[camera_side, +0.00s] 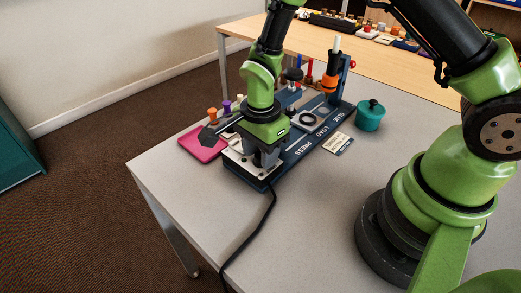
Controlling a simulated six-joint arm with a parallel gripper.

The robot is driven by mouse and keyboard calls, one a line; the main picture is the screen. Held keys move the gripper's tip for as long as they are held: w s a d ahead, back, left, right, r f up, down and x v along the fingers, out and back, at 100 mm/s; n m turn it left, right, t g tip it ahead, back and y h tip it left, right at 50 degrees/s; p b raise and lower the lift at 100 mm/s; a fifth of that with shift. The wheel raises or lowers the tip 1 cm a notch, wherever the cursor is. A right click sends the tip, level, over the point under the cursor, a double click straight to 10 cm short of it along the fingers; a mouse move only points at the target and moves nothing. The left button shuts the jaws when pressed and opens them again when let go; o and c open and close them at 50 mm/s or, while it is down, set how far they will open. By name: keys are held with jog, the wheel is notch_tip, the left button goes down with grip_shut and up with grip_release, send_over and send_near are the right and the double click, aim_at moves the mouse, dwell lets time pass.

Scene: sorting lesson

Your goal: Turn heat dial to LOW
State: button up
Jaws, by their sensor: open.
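A blue station board (316,143) lies on the grey table, marked PRESS, LOAD and GLUE. My green and black gripper (265,160) points down over its near end, at a pale metal plate (236,160) beside the PRESS marking. My gripper is open. Its fingertips are small and partly merge with the plate, so I cannot tell whether they touch anything. I cannot make out the heat dial or a LOW mark; my gripper and wrist hide part of this end.
A black-and-orange tool (330,80) stands at the far end. A teal lidded pot (370,117) and a printed card (338,144) lie to the right. A black cable (255,233) crosses the clear front table.

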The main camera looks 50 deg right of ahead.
jog(key=shift+f, duration=0.1)
jog(key=c, duration=0.6)
jog(key=shift+n, duration=3)
jog(key=o, duration=0.6)
notch_tip(320, 180, up, 10)
